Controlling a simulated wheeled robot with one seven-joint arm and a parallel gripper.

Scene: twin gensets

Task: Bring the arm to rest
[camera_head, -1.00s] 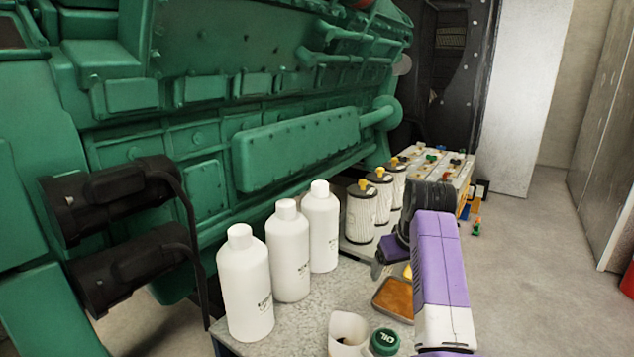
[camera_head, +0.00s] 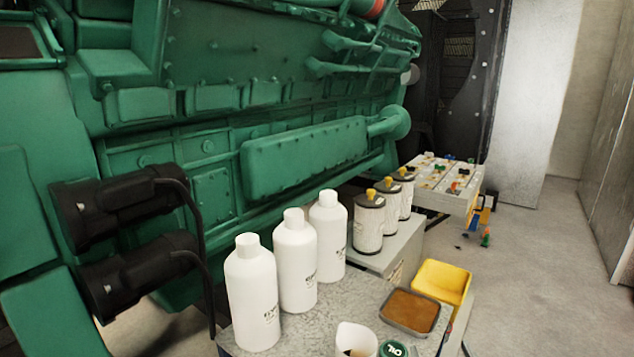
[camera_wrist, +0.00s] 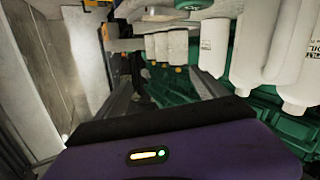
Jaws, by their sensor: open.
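My arm and gripper are out of the head view. In the wrist view the purple wrist housing fills the bottom, with a small lit indicator on it. Beyond it my gripper (camera_wrist: 163,84) shows two grey fingers spread apart, with nothing seen between them. The wrist picture is upside down. White bottles (camera_wrist: 250,45) hang in from its upper right, apart from the fingers. The same white bottles (camera_head: 298,262) stand upright in a row on the bench (camera_head: 345,300) in the head view.
Filter canisters (camera_head: 369,222), a brown-filled tray (camera_head: 409,311), a yellow bin (camera_head: 441,282), a white jug (camera_head: 356,338) and a green OIL cap (camera_head: 393,349) crowd the bench area. A green engine (camera_head: 300,155) stands left. Floor at right (camera_head: 550,260) is clear.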

